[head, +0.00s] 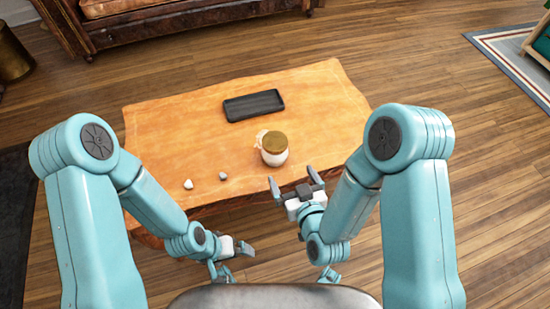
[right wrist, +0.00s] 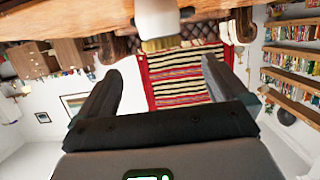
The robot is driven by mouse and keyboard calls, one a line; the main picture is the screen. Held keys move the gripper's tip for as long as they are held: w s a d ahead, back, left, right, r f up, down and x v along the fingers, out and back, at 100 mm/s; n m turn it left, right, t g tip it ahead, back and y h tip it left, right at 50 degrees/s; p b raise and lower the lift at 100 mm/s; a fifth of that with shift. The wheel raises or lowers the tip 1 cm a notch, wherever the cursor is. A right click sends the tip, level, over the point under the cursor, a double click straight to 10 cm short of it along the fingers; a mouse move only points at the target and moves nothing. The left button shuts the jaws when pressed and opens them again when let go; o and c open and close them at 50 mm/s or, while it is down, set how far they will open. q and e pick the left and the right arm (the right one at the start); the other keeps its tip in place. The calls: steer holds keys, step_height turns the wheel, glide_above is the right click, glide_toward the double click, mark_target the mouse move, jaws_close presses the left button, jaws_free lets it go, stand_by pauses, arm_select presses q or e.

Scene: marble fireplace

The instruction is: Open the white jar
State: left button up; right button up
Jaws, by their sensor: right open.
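The white jar (head: 275,158) stands upright on the wooden table near its front edge, with a brownish-gold lid (head: 274,142) on top. In the right wrist view the jar (right wrist: 156,18) shows upside down at the top edge, with its lid (right wrist: 161,43) below it. My right gripper (head: 295,178) is open and empty, just in front of the jar at the table's edge, fingers pointing toward it and apart from it. My left gripper (head: 238,249) is low in front of the table, away from the jar; its finger gap is not clear.
A black tray (head: 253,106) lies behind the jar on the wooden table (head: 170,135). Two small whitish stones (head: 188,184) (head: 222,177) lie at the front left. A small pale shape touches or adjoins the jar's left side. The table's right part is clear. A brown sofa (head: 150,25) stands behind.

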mark_target(275, 145)
steer(key=b+x, duration=0.3)
steer(key=x, duration=0.6)
steer(key=shift+w+a, duration=0.1)
steer(key=shift+w, duration=0.2)
steer(key=b+x, duration=0.2)
steer(key=x, duration=0.3)
steer(key=shift+w+a+f, duration=0.1)
steer(key=shift+w+f, duration=0.15)
steer(key=shift+w, duration=0.05)
arm_select(q)
step_height(275, 145, down, 6)
arm_select(e)
steer(key=shift+r, duration=0.1)
steer(key=c, duration=1)
